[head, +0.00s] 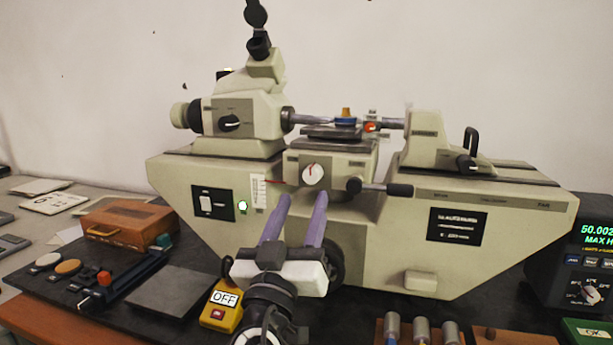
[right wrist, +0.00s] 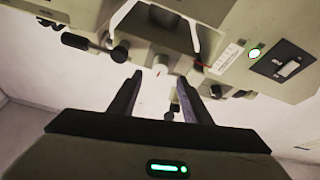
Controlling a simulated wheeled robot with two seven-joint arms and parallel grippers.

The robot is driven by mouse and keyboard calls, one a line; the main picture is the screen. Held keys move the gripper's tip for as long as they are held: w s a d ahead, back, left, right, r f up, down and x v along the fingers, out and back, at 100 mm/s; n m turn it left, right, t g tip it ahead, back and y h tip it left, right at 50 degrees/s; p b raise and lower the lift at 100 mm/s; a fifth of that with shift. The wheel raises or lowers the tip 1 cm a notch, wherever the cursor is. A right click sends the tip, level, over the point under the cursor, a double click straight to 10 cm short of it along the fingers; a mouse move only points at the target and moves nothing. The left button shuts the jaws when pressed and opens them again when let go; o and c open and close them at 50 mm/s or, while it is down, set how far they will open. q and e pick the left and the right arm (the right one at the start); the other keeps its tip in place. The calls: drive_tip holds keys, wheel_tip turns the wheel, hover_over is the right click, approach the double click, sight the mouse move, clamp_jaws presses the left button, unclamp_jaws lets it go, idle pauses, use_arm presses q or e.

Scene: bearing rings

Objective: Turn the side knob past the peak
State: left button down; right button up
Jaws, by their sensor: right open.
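The beige measuring machine (head: 370,235) stands on a dark bench top. Its middle block carries a white dial (head: 313,174) with a red pointer and, to the right, a black round knob (head: 354,185) with a black-handled lever (head: 398,190). I cannot tell for certain which is the side knob. My right gripper (head: 302,198) is open and empty, its two purple-looking fingers pointing at the block just below the dial. In the right wrist view my right gripper (right wrist: 161,78) has the white dial (right wrist: 160,68) between its fingertips, apart from them. A dark wheel is partly hidden behind the gripper.
A blue ring (head: 346,122) sits on the stage between two spindles. The readout (head: 597,240) at right shows 50.002 and "MAX". A yellow OFF box (head: 222,304), an orange-brown case (head: 125,224) and several grey cylinders (head: 422,330) stand around the machine's front.

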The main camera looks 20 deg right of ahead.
sight(311, 179)
drive_tip(key=p+x, duration=0.1)
drive_tip(key=x, duration=0.5)
drive_tip(key=shift+w+d, duration=0.15)
drive_tip(key=shift+w, duration=0.15)
drive_tip(key=shift+c, duration=0.2)
drive_tip(key=c, duration=1)
